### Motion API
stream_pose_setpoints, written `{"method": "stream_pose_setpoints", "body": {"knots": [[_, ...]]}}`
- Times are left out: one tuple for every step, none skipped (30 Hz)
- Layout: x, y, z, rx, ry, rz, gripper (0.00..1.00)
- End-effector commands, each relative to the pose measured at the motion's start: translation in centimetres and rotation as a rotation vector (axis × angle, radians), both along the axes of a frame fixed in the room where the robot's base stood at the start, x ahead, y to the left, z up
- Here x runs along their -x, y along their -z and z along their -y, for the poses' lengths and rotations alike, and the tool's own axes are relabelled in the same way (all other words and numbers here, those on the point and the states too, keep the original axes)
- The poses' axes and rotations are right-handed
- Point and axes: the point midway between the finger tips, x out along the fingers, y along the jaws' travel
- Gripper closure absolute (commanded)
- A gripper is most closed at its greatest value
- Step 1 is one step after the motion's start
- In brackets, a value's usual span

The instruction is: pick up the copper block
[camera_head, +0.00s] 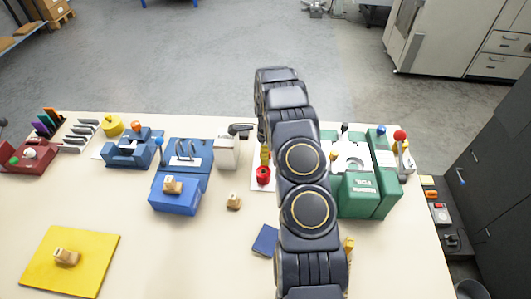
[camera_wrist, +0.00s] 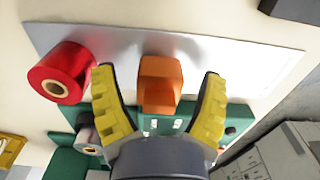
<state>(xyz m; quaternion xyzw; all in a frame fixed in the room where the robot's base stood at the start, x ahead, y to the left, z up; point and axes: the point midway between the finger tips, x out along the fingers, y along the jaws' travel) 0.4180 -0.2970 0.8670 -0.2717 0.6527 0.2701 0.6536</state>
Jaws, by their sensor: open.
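The copper block (camera_wrist: 160,84) is an orange-brown piece standing on a silver-grey sheet (camera_wrist: 235,52) in the wrist view. My gripper (camera_wrist: 157,74) is open, with one yellow-padded finger on each side of the block in the picture. A gap shows between the block and each finger; I cannot tell how deep the fingertips reach. The gripper body covers the view just below the block. In the head view my arm hides the block and most of the gripper.
A red roll (camera_wrist: 61,74) stands close beside the left finger; it also shows in the head view (camera_head: 263,175). A green machine (camera_head: 367,190) stands right of my arm. A blue box (camera_head: 174,198) and a yellow mat (camera_head: 98,268) lie left. The front middle table is mostly clear.

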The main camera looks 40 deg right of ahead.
Motion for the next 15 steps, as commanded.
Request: {"method": "stream_pose_setpoints", "body": {"knots": [[0.03,0.25,0.00,-0.001,0.001,-0.001,0.26],[0.01,0.27,0.01,0.000,0.001,0.000,0.26],[0.01,0.25,0.01,0.000,0.001,0.000,0.26],[0.02,0.23,0.01,0.000,0.001,0.000,0.26],[0.02,0.22,0.01,0.000,0.001,0.000,0.26],[0.03,0.21,0.01,-0.001,0.001,-0.001,0.26],[0.04,0.22,0.00,-0.001,0.001,-0.001,0.31],[0.03,0.21,0.01,-0.001,0.001,-0.001,0.44],[0.05,0.22,-0.01,-0.001,0.001,-0.001,0.61],[0.06,0.22,-0.01,-0.001,0.001,-0.001,0.73],[0.06,0.22,-0.01,-0.001,0.001,-0.001,0.86],[0.06,0.22,-0.01,-0.001,0.001,-0.001,0.94],[0.06,0.22,-0.01,-0.001,0.001,-0.001,0.94],[0.06,0.23,-0.02,-0.001,0.001,-0.001,0.94],[0.06,0.23,-0.01,-0.001,0.001,-0.001,0.94]]}}
